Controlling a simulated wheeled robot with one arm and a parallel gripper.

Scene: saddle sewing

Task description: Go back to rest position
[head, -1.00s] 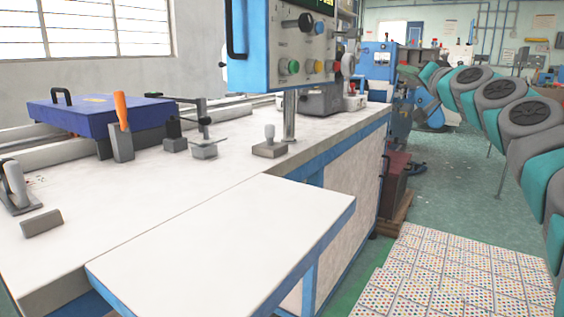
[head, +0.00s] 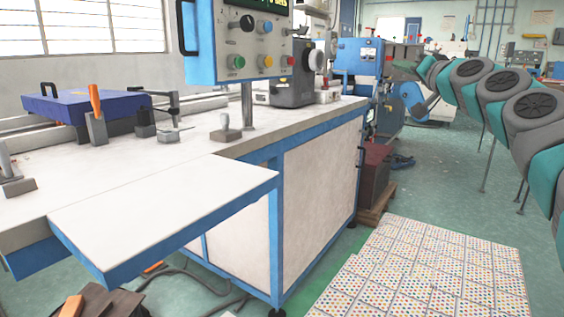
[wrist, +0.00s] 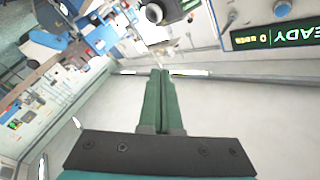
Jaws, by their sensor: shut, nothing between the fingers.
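My gripper (wrist: 159,75) shows in the wrist view, its two green fingers pressed together with nothing between them. It is in the air, apart from the workbench and its control box.
A white workbench (head: 105,212) with a blue frame stands at the left, its corner jutting forward. A control box (head: 240,42) rises over it. Clamps and a blue block (head: 70,107) lie on top. Dotted sheets (head: 430,268) cover floor at right. Green floor beyond is partly open.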

